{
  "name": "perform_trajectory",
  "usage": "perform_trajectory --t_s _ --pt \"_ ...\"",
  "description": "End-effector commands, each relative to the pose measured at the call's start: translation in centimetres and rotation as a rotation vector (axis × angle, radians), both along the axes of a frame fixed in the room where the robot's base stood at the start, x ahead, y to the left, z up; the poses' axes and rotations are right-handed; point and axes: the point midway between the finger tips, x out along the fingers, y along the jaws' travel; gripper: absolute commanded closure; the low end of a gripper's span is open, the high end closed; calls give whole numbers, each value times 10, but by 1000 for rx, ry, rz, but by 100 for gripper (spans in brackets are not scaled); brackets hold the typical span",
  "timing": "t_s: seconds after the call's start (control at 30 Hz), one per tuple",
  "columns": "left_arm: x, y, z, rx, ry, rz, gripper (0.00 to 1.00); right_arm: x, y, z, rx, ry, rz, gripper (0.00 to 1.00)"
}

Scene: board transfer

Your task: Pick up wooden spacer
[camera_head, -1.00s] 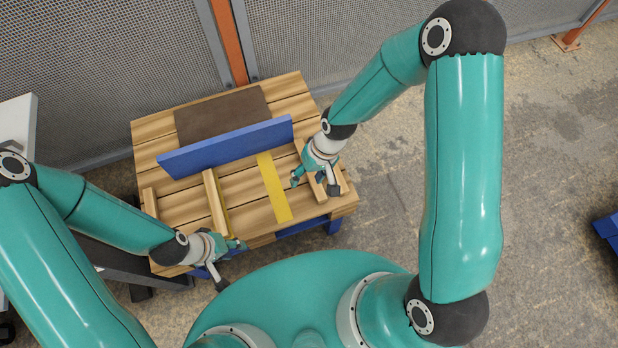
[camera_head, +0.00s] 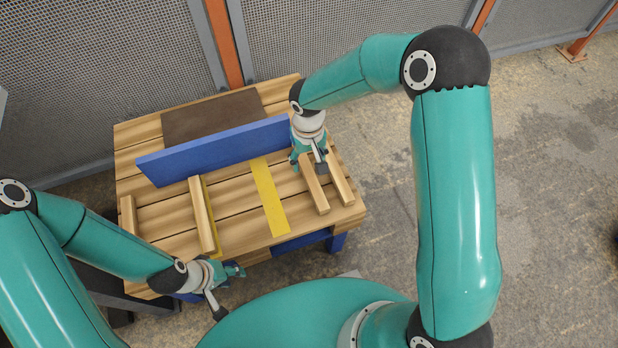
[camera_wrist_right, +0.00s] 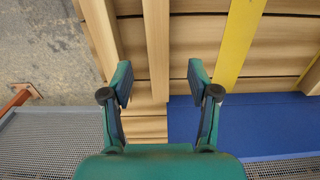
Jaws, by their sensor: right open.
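Several wooden spacers lie on the slatted wooden table. One spacer (camera_head: 316,192) reaches out from under my right gripper (camera_head: 310,163), and another (camera_head: 341,182) lies just to its right. A third spacer (camera_head: 202,215) lies beside a yellow strip, and one more (camera_head: 128,214) is at the left edge. In the right wrist view, my right gripper (camera_wrist_right: 158,82) is open, with the spacer (camera_wrist_right: 157,45) in line with the gap between its fingertips; contact is not visible. A neighbouring spacer (camera_wrist_right: 100,35) is to the left. My left gripper (camera_head: 228,288) is open and empty off the front edge.
A long blue board (camera_head: 215,150) stands across the table, close to my right gripper; it also shows in the right wrist view (camera_wrist_right: 270,125). A brown mat (camera_head: 212,116) lies behind it. A yellow strip (camera_head: 270,197) marks the middle. Mesh fence (camera_head: 100,60) stands behind.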

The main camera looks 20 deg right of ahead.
Motion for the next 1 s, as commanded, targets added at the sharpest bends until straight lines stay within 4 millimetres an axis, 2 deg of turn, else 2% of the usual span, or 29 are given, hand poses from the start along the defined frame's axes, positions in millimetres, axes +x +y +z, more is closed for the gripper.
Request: perform_trajectory --t_s 0.03,0.1,0.37,0.63,0.9,0.93,1.0 --pt "0 0 -3 0 0 0 60 0 0 -9 0 1 1 40" --pt "0 0 -4 0 0 0 60 0 0 -15 0 1 1 40" --pt "0 0 -8 0 0 0 60 -2 -1 -30 1 1 1 40" --pt "0 0 -17 0 0 0 60 -5 -3 -67 1 1 1 40" --pt "0 0 -17 0 0 0 60 -4 -3 -71 1 -1 -1 40" --pt "0 0 -17 0 0 0 60 -4 -3 -71 1 -1 -1 41" --pt "0 0 -17 0 0 0 60 -4 -3 -71 1 -1 -1 53"
